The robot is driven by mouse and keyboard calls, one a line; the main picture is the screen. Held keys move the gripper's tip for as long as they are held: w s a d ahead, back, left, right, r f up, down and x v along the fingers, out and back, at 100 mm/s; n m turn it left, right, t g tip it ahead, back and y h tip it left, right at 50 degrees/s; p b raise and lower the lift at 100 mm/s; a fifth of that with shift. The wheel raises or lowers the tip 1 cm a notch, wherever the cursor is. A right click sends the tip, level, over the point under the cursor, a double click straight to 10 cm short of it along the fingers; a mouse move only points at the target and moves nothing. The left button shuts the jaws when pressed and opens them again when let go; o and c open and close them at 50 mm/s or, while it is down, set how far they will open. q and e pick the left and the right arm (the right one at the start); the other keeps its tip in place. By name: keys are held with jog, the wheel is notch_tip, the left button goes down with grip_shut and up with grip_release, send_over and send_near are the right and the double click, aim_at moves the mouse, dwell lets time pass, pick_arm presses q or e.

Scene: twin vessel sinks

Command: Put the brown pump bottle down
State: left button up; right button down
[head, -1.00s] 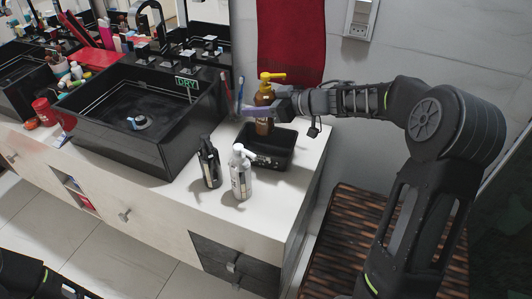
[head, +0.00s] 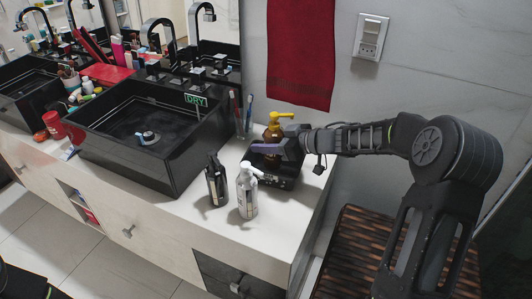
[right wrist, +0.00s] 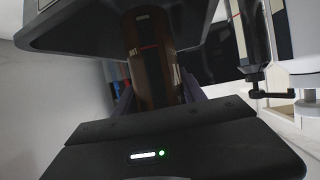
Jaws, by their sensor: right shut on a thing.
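The brown pump bottle (head: 273,133) with a yellow pump head stands upright in my right gripper (head: 270,148), at the right end of the counter. The gripper is shut around its body. In the right wrist view the brown bottle (right wrist: 152,60) shows between the fingers. The bottle is over the black tray (head: 287,182), low and close to it. The gripper hides the bottle's base, so I cannot tell whether it touches the tray. My left gripper is not in view.
A black pump bottle (head: 216,182) and a white pump bottle (head: 247,190) stand left of the tray. A cup with toothbrushes (head: 243,122) is behind, beside the black sink (head: 130,165). A red towel (head: 301,60) hangs behind. The counter's front right is clear.

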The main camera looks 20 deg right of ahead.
jog(key=shift+f+b, duration=0.35)
jog(key=shift+f, duration=1.45)
jog(key=shift+f, duration=0.15)
jog(key=c, duration=0.9)
grip_release()
jog(key=shift+c, duration=0.2)
jog(key=shift+s+d+r, duration=0.2)
jog(key=shift+r, duration=0.05)
jog(key=v, duration=1.1)
jog(key=shift+s+p, duration=0.2)
jog(key=shift+p, duration=0.2)
